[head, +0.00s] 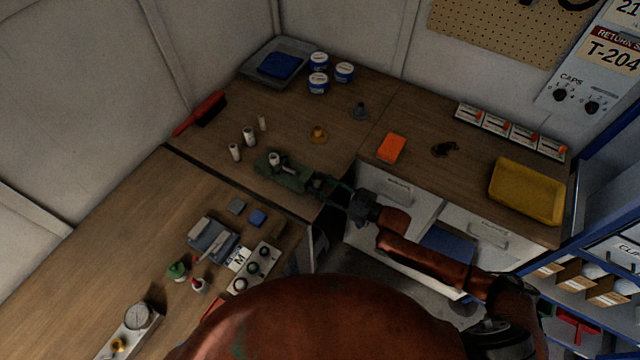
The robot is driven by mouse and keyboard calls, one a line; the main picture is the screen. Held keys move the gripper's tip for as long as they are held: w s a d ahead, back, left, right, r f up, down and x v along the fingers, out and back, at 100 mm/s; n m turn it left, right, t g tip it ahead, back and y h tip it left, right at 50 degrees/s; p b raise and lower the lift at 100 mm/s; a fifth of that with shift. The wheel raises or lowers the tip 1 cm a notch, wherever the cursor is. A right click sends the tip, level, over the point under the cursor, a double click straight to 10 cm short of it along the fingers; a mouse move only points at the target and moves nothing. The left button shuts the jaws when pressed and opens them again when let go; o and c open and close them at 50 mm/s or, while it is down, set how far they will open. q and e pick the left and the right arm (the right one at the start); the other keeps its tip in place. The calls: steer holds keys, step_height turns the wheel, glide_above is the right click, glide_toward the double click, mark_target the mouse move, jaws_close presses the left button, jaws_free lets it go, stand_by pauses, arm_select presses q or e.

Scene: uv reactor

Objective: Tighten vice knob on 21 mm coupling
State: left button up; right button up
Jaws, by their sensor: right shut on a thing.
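The green vice (288,179) stands at the front edge of the back bench. A pale cylindrical coupling (274,158) stands upright in it; I cannot read its size. My right gripper (326,187) reaches in from the right at the vice's right end. It is shut on the vice knob, which its fingers mostly hide. I cannot tell how tightly the jaws press on the coupling. My left gripper is not in view.
Several pale cylinders (249,136) stand behind the vice, near an orange-yellow fitting (318,134). An orange box (391,148) and a yellow tray (526,191) lie to the right. The left bench holds a grey device (212,238) and a knob panel (256,268).

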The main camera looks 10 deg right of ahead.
steer(key=shift+w+d+r+m+p, duration=0.1)
steer(key=shift+m+p, duration=0.05)
steer(key=shift+m, duration=0.45)
steer(key=shift+r+m+p, duration=0.1)
steer(key=shift+m+p, duration=0.05)
steer(key=shift+m, duration=0.45)
steer(key=o, duration=0.9)
steer(key=shift+f, duration=0.1)
steer(key=v, duration=1.2)
steer(key=shift+o, duration=0.3)
